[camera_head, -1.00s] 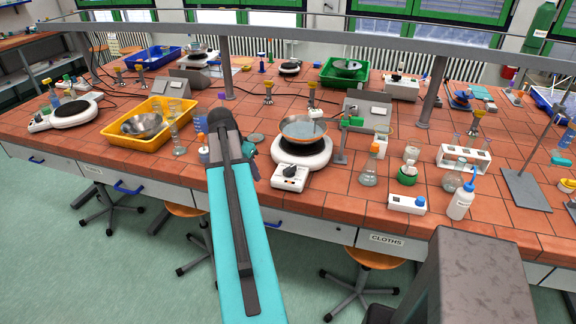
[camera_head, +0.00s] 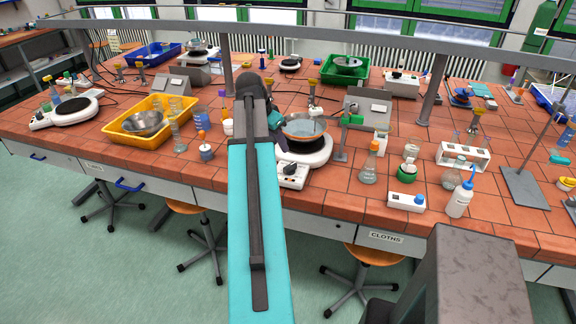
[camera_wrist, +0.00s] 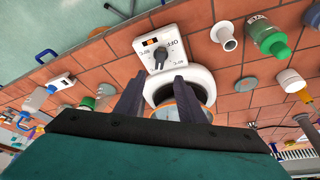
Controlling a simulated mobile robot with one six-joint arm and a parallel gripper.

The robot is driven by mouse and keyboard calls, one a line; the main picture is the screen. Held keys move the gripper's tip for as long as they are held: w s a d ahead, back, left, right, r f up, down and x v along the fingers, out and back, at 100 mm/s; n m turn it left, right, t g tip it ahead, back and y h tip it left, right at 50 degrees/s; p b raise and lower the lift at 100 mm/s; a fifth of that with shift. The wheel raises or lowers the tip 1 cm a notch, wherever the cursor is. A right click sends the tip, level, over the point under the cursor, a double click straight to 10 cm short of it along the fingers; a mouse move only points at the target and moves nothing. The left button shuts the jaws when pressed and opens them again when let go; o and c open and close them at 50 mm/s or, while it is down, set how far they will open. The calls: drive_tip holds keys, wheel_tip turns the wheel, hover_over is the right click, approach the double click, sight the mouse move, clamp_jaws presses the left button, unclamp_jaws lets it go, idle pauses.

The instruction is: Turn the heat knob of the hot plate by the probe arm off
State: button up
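The hot plate (camera_head: 306,155) is a white unit near the bench's front edge. A pan (camera_head: 301,127) with an orange rim and greyish contents sits on it, beside a stand with a green clamp (camera_head: 346,119). Its dark heat knob (camera_head: 289,168) is on the front panel. In the wrist view the knob (camera_wrist: 160,57) shows on the white panel, with an OFF mark and other marks around it. My gripper (camera_wrist: 161,77) is open, its fingers apart on either side below the knob in the picture, with nothing between them. In the head view my arm mostly hides the gripper.
Right of the hot plate stand a flask (camera_head: 369,168), a green-based jar (camera_head: 408,172) and a white wash bottle (camera_head: 459,198). A grey rail crosses above the bench.

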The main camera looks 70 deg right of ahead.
sight(290, 166)
drive_tip(key=shift+p+x, duration=2.4)
drive_tip(key=shift+x, duration=4.3)
clamp_jaws()
drive_tip(key=shift+a, duration=0.4)
drive_tip(key=shift+d, duration=0.3)
